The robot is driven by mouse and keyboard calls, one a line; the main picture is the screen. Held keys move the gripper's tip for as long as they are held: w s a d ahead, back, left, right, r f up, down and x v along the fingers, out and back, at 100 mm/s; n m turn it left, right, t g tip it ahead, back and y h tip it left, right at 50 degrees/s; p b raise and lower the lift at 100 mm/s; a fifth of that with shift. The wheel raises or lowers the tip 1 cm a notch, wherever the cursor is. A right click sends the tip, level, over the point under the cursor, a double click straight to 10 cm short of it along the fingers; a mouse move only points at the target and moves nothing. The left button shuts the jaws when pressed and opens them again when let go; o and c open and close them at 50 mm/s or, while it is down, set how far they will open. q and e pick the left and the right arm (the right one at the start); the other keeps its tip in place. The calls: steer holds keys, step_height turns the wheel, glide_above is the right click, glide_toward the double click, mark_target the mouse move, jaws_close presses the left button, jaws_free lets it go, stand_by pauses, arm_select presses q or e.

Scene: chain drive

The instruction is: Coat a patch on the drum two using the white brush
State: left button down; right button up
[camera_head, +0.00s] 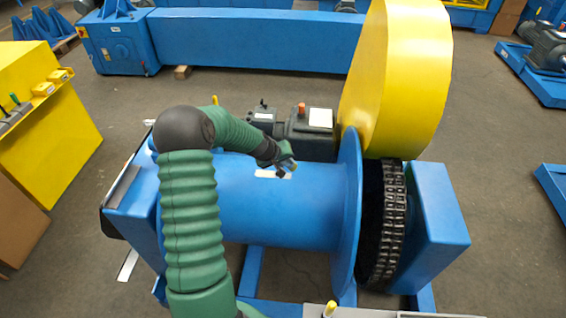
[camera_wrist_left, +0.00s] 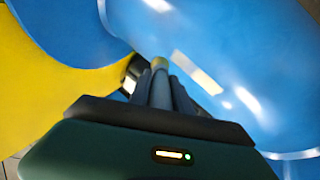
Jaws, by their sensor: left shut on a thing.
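The blue drum (camera_head: 300,205) lies across the middle of the head view, between a blue end stand and a large round flange. A pale cream patch (camera_head: 268,174) shows on its upper surface. The patch also shows in the left wrist view (camera_wrist_left: 197,72), just right of the fingertips. My left gripper (camera_head: 286,163) is over the drum, close to the patch's right end. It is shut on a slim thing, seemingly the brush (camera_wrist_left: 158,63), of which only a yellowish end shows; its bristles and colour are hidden. Whether it touches the drum I cannot tell. My right gripper is not in view.
A black chain (camera_head: 393,225) and a tall yellow guard (camera_head: 402,80) stand right of the drum. A dark motor (camera_head: 305,128) is behind it. A yellow cabinet (camera_head: 50,140) with small handled things on top is at left. A yellow-tipped thing (camera_head: 330,309) shows at the bottom edge.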

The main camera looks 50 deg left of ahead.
arm_select(q)
steer(key=r+p, duration=0.2)
steer(key=r, duration=0.1)
steer(key=shift+w+r, duration=0.2)
steer(key=shift+s+r+p, duration=0.15)
steer(key=shift+r+p, duration=0.2)
steer(key=shift+d+f, duration=0.1)
steer(key=shift+f, duration=0.05)
